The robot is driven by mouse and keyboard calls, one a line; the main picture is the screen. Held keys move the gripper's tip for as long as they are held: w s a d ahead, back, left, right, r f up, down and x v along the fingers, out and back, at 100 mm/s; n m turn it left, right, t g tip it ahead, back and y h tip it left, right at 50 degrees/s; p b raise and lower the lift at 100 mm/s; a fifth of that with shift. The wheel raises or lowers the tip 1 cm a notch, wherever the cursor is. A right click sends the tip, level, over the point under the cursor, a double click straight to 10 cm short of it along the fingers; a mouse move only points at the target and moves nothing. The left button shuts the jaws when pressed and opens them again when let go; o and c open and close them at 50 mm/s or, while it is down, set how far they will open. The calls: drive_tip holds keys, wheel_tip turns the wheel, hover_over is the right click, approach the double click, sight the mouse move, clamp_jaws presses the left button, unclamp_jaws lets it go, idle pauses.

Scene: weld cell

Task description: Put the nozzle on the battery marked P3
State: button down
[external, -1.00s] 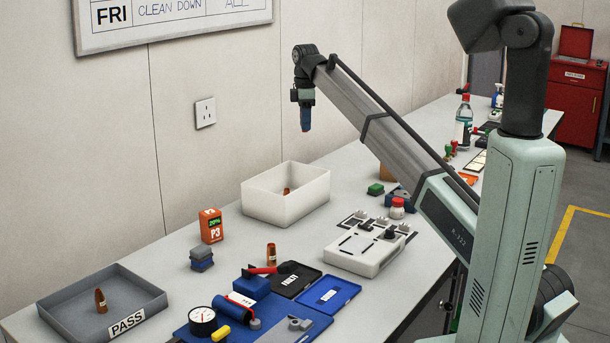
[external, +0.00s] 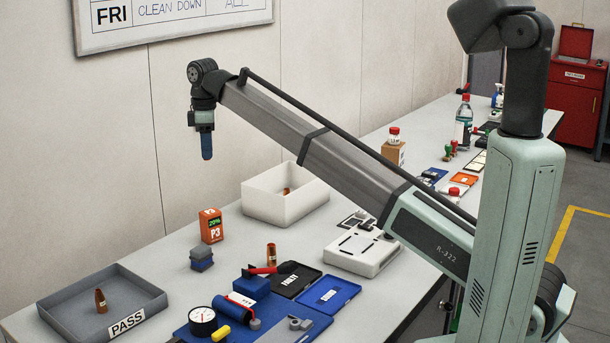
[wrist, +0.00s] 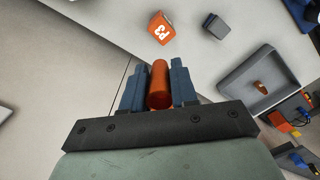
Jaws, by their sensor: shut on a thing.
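My gripper (external: 207,146) hangs above the bench, fingers down, up and slightly left of the orange battery marked P3 (external: 211,227) in the external view. In the wrist view my gripper (wrist: 158,88) is shut on a copper-orange nozzle (wrist: 159,84). The battery also shows in the wrist view (wrist: 161,29), beyond the fingertips and apart from the nozzle. It stands upright on the bench with nothing on top.
A grey block (external: 201,259) stands close in front of the battery. The white bin (external: 262,211) is to its right, with a nozzle inside. The PASS tray (external: 62,292) holds another nozzle. Another nozzle (external: 271,254) stands on the bench near the blue mat (external: 190,334).

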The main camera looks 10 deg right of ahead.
sight(210, 211)
wheel_tip(210, 211, down, 15)
drive_tip(key=shift+s+a+f, duration=0.1)
drive_tip(key=shift+s+a, duration=0.05)
idle(0.7)
drive_tip(key=c, duration=0.9)
unclamp_jaws()
wheel_tip(210, 211, up, 12)
drive_tip(key=shift+r, duration=0.1)
idle(0.4)
